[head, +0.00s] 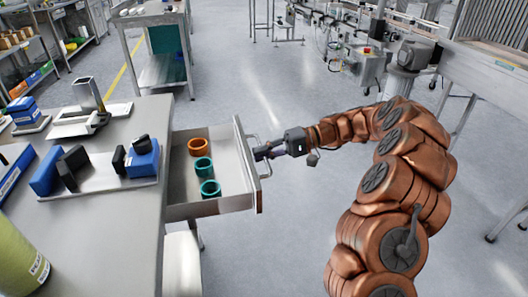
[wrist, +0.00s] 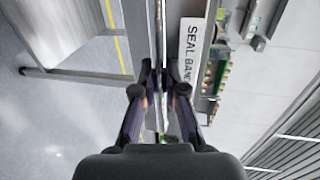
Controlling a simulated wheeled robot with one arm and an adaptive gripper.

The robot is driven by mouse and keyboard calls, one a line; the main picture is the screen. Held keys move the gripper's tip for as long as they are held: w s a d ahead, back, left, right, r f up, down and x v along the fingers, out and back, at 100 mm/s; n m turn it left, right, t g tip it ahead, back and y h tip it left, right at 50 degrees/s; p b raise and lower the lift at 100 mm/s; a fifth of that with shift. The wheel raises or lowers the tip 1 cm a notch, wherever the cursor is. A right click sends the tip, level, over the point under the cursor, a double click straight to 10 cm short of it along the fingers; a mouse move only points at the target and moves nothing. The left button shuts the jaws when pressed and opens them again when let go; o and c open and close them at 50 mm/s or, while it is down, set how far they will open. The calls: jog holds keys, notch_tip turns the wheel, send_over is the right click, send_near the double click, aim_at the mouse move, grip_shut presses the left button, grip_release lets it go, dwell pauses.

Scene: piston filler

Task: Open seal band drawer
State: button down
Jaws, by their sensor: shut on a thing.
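The seal band drawer (head: 235,201) stands pulled out from the side of the workbench, with its inside in view in the head view. It holds an orange ring (head: 198,146) and two teal rings (head: 203,166). My gripper (head: 262,152) is at the handle (head: 268,165) on the drawer's front. In the wrist view my gripper (wrist: 160,88) has both fingers closed around the handle bar.
The workbench (head: 140,205) at left carries blue and black blocks (head: 70,165), metal fixtures (head: 95,115) and a green cylinder (head: 20,255). A metal table (head: 160,70) stands behind. Machines line the right and back. The floor right of the drawer is clear apart from my arm.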

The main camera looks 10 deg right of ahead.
jog(key=shift+d, duration=0.5)
jog(key=c, duration=1.2)
grip_release()
jog(key=shift+d, duration=0.1)
jog(key=v, duration=0.7)
jog(key=shift+d, duration=0.2)
